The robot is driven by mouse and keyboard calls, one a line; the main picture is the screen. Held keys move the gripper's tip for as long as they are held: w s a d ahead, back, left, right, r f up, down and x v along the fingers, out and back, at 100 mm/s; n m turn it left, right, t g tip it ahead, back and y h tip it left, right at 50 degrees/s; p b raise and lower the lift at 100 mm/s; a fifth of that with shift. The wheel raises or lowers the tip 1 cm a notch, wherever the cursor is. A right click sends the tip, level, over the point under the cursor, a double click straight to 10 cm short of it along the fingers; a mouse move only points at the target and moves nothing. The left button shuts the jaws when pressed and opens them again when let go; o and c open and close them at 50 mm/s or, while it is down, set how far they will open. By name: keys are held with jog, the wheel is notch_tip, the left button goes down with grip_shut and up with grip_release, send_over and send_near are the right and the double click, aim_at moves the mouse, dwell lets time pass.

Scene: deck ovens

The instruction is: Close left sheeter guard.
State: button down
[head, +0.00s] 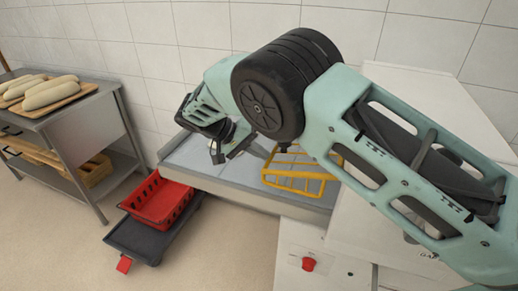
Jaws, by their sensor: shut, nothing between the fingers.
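The left sheeter guard (300,182) is a yellow wire frame near the middle of the head view. It stands out over the sheeter's grey belt table (190,160), beside the white sheeter body (345,235). Its upper part is hidden behind my arm, so its exact tilt is hard to tell. My gripper (217,155) is above the belt table, to the left of the guard and apart from it. Its dark fingers point down, and it is shut and empty.
A red crate (158,204) sits on a dark low dolly (150,238) by the table's left end. A metal rack (70,128) with loaves (50,95) on boards stands at left. A red knob (309,264) is on the sheeter front. Floor at lower left is clear.

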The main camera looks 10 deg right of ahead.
jog(key=shift+f, duration=0.6)
